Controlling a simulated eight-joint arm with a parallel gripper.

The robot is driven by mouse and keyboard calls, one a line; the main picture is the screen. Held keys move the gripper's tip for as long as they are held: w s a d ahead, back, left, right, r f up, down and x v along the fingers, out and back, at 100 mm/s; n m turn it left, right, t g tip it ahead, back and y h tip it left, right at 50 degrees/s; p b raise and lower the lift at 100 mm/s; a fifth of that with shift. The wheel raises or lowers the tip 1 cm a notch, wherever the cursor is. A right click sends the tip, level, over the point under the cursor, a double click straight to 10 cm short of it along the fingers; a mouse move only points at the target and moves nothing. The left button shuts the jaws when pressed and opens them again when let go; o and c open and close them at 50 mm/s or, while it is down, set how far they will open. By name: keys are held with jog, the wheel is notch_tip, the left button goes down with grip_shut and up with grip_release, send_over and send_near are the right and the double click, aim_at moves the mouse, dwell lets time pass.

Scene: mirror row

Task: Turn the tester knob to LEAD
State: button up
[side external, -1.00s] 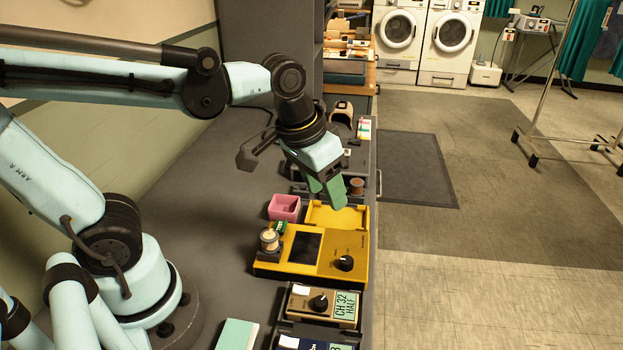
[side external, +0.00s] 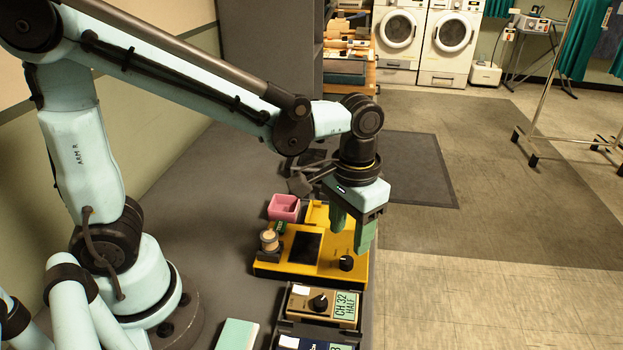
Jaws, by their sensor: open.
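The yellow tester (side external: 283,269) lies on the grey bench near its right edge, with a dark panel on its face. Its black knob (side external: 346,263) is at the tester's right front, with a pale pointer mark; the knob's labels are too small to read. My gripper (side external: 354,240) is open and empty, with green fingers pointing down. It is above the right part of the tester, just behind and above the knob. The fingers hide part of the tester's right side and its raised yellow back part. Whether a finger touches the tester cannot be told.
A tan box (side external: 299,303) with a black knob and a "CH 32 HALF" label stands in front of the tester. A pink open box (side external: 284,207) is behind it. A small metal-topped cylinder (side external: 269,241) stands at its left end. A pale green block (side external: 238,334) lies at front left.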

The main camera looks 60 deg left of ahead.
aim_at(347, 260)
jog(key=shift+f, duration=3.05)
jog(key=shift+c, duration=0.4)
grip_shut()
